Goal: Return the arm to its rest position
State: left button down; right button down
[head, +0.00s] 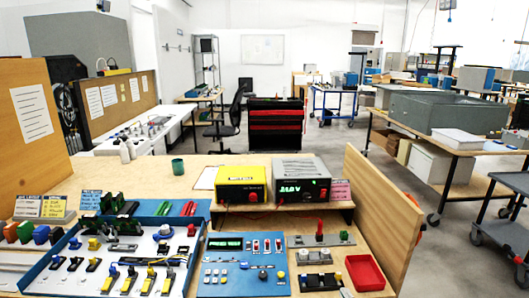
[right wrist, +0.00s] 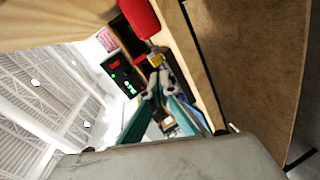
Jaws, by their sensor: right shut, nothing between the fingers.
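My right gripper (right wrist: 159,84) shows in the right wrist view, with its teal fingers coming together at the tips. It is shut and holds nothing. Beyond the fingers, that tilted view shows the red tray (right wrist: 140,17) and a power supply with red and green digits (right wrist: 124,76). Whether the fingertips touch anything cannot be told. In the head view I cannot make out either gripper over the bench. My left gripper is in neither view.
The wooden bench (head: 140,183) holds a blue analyser panel (head: 240,281), a parts board (head: 60,246), yellow (head: 241,184) and grey (head: 302,182) supplies, and a red tray (head: 366,272). A wooden side panel (head: 383,222) bounds its right. A cart (head: 497,233) stands on the floor beyond.

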jog(key=s+a+f+m+g+y, duration=0.1)
jog(key=s+f+m, duration=0.4)
jog(key=s, duration=0.8)
jog(key=s+a+f+m+g, duration=0.2)
jog(key=s+f+m, duration=0.4)
jog(key=s+f, duration=0.4)
jog(key=s+g, duration=0.1)
jog(key=s, duration=0.2)
jog(key=shift+s+f+y, duration=0.15)
jog(key=shift+s+y, duration=0.2)
jog(key=shift+y, duration=0.05)
